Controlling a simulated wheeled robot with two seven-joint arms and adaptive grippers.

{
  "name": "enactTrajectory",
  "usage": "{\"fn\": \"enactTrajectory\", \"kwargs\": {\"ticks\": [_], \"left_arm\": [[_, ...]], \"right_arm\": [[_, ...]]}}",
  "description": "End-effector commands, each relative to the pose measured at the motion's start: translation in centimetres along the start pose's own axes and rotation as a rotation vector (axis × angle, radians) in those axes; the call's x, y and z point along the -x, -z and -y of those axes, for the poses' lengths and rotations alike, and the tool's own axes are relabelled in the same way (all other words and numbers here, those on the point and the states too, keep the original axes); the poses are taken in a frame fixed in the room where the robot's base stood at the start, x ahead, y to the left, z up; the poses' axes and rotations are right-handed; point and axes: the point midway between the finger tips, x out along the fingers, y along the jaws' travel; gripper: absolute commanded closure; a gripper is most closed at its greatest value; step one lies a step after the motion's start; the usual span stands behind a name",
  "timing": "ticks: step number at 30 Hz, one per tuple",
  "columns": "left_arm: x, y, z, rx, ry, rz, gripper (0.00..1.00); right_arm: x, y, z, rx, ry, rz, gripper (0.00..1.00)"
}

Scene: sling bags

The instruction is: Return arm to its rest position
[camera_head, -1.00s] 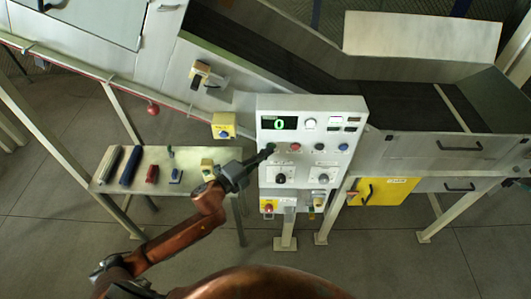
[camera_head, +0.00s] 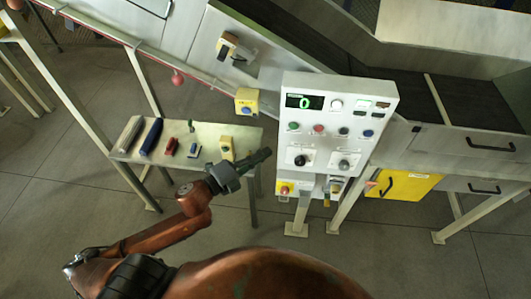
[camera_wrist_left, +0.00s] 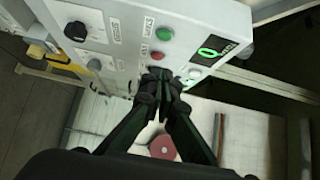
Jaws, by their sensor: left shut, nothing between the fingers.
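My left gripper (camera_head: 262,157) is shut and empty in the head view, in front of and left of the white control panel (camera_head: 345,100), apart from its face. In the left wrist view its shut fingers (camera_wrist_left: 162,80) point toward the panel, just below the red button (camera_wrist_left: 163,57) in the picture. The green button (camera_wrist_left: 165,34) also shows there. The panel has a green-lit display reading 0 (camera_head: 304,102) and rows of buttons and dark knobs. My right gripper is not in view.
A conveyor machine with a yellow door (camera_head: 402,184) stands behind and right. A red ball-shaped knob (camera_head: 177,78) hangs from a rail. The floor in front is clear.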

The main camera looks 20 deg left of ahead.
Motion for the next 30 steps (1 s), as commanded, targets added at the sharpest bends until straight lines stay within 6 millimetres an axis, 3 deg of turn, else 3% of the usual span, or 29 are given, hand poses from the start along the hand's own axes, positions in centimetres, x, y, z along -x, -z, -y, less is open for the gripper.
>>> {"fn": "enactTrajectory", "kwargs": {"ticks": [20, 23, 25, 30], "left_arm": [[-0.1, -0.2, -0.4, 0.005, -0.004, 0.005, 1.0], [-0.3, -1.6, -2.4, 0.033, -0.023, 0.033, 1.0], [-0.5, -3.5, -5.2, 0.073, -0.051, 0.073, 1.0], [-0.1, -9.5, -15.6, 0.221, -0.145, 0.213, 1.0]], "right_arm": [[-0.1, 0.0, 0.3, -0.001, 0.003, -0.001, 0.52], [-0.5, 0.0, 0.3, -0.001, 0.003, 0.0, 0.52], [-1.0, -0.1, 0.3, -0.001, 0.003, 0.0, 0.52], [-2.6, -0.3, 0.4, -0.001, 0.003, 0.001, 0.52]]}}
